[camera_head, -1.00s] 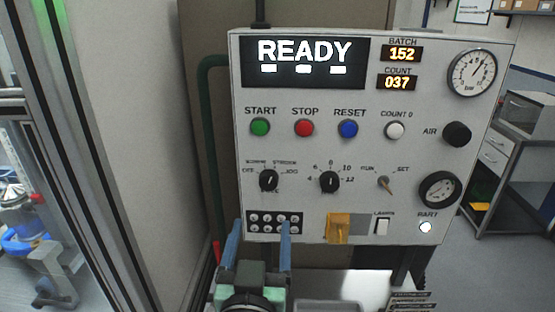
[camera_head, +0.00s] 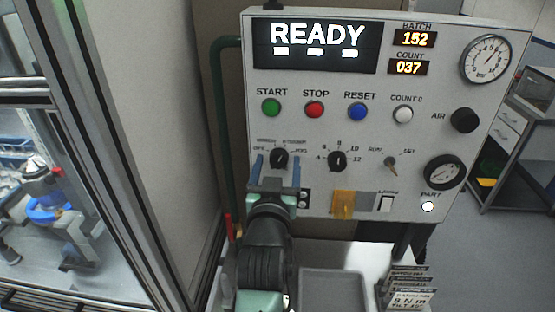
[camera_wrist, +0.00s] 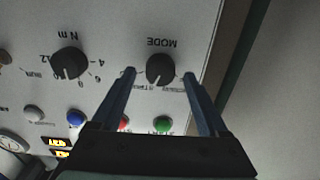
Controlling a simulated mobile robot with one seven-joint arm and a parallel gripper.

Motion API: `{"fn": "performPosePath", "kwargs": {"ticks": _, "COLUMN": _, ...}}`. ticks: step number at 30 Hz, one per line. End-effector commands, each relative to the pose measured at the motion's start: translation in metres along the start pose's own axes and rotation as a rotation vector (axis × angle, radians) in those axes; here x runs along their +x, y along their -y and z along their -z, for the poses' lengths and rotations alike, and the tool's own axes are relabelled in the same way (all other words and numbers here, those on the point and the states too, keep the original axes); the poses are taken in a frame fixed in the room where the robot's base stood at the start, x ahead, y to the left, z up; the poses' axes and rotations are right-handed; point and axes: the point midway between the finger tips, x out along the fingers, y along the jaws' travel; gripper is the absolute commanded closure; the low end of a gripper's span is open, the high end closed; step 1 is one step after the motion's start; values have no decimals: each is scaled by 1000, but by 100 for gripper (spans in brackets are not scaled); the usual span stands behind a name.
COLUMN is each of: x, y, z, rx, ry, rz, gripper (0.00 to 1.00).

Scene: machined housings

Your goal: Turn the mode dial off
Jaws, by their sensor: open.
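The mode dial (camera_head: 279,159) is a black knob with a white pointer line at the lower left of the white control panel. In the wrist view the dial (camera_wrist: 160,69) sits under its MODE label, and the labels appear upside down. My gripper (camera_head: 277,165) is open, with one blue finger on each side of the dial in the head view. In the wrist view my gripper (camera_wrist: 160,73) also has its fingertips left and right of the dial, with clear gaps. I cannot tell how far the tips are from the panel. The gripper covers part of the dial's markings.
A similar Nm dial (camera_head: 337,161) stands just right of the mode dial. The green START button (camera_head: 271,107) is above. A grey tray (camera_head: 332,290) lies below the panel.

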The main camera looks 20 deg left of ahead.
Motion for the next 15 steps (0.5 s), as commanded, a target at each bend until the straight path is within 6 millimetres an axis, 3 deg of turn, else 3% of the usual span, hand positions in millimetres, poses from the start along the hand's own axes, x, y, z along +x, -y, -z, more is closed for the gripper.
{"fn": "performPosePath", "kwargs": {"ticks": 11, "x": 5, "y": 0, "z": 0, "rx": 0, "ry": 0, "rz": 0, "gripper": 23}}
{"fn": "performPosePath", "kwargs": {"ticks": 15, "x": 5, "y": 0, "z": 0, "rx": 0, "ry": 0, "rz": 0, "gripper": 44}}
